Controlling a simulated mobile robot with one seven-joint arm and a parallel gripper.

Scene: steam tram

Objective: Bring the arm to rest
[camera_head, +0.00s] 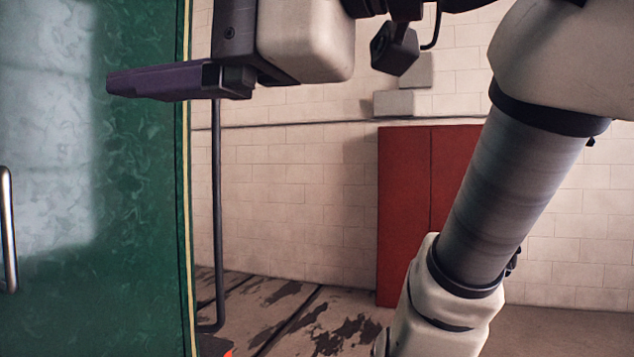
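My arm rises from the bottom right, bends out of the top of the picture and comes back to my gripper (150,83) at the upper left. The gripper has a pale body, a black mount and a purple finger that points left. The finger overlaps the edge of a green panel (135,200); I cannot tell how far apart they are. Only one finger shows clearly, so the opening between the fingers is hidden. I see nothing held.
The green panel with yellow edging fills the left side, with a metal handle (9,230) on it. A dark vertical rail (217,220) stands beside its edge. A red cabinet (405,210) stands against the white block wall (300,180). The stained floor (285,310) between looks clear.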

